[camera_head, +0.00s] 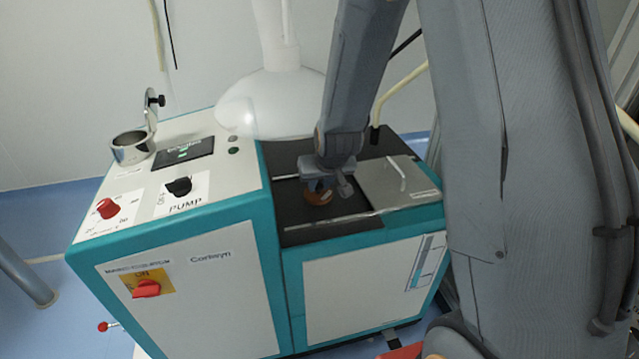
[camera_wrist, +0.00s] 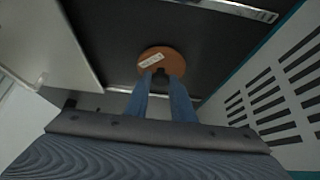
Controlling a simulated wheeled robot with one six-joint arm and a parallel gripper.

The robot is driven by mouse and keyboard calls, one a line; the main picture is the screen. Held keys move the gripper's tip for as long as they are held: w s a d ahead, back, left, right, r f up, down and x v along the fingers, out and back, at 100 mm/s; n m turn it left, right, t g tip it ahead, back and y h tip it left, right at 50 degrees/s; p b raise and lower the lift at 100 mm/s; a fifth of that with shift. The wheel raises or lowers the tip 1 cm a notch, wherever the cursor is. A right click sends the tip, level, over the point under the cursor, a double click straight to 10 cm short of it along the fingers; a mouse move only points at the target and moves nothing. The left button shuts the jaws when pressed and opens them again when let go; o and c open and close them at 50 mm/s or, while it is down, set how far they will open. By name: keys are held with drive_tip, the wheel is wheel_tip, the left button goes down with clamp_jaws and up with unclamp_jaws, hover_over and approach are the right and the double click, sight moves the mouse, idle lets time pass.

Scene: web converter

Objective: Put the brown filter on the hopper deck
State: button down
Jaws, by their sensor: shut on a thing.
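The brown filter (camera_head: 319,197) is a small round disc with a pale label on top. It is at the black hopper deck (camera_head: 293,220) of the machine, between two metal rails. In the wrist view the brown filter (camera_wrist: 176,58) sits at the tips of my gripper (camera_wrist: 162,77), over the black surface. My gripper (camera_head: 322,186) reaches down from above and is shut on the filter's near edge. I cannot tell whether the filter touches the deck or is just above it.
A grey lid with a handle (camera_head: 398,183) lies right of the filter. The control panel with a black pump knob (camera_head: 179,187), a red knob (camera_head: 108,208) and a metal ring holder (camera_head: 131,147) is at the left. A white funnel-shaped hood (camera_head: 270,100) stands behind.

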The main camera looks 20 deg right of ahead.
sight(322, 201)
drive_tip(key=shift+f, duration=0.15)
drive_tip(key=c, duration=1.9)
unclamp_jaws()
drive_tip(key=shift+f, duration=0.1)
drive_tip(key=shift+c, duration=0.2)
drive_tip(key=o, duration=0.4)
drive_tip(key=shift+s+r, duration=0.2)
drive_tip(key=shift+r, duration=0.45)
drive_tip(key=v, duration=0.4)
drive_tip(key=s+p, duration=0.3)
drive_tip(key=s, duration=0.6)
drive_tip(key=shift+s+r, duration=0.15)
drive_tip(key=shift+s, duration=0.1)
drive_tip(key=p, duration=0.2)
drive_tip(key=shift+s+p, duration=0.3)
drive_tip(key=shift+p, duration=0.05)
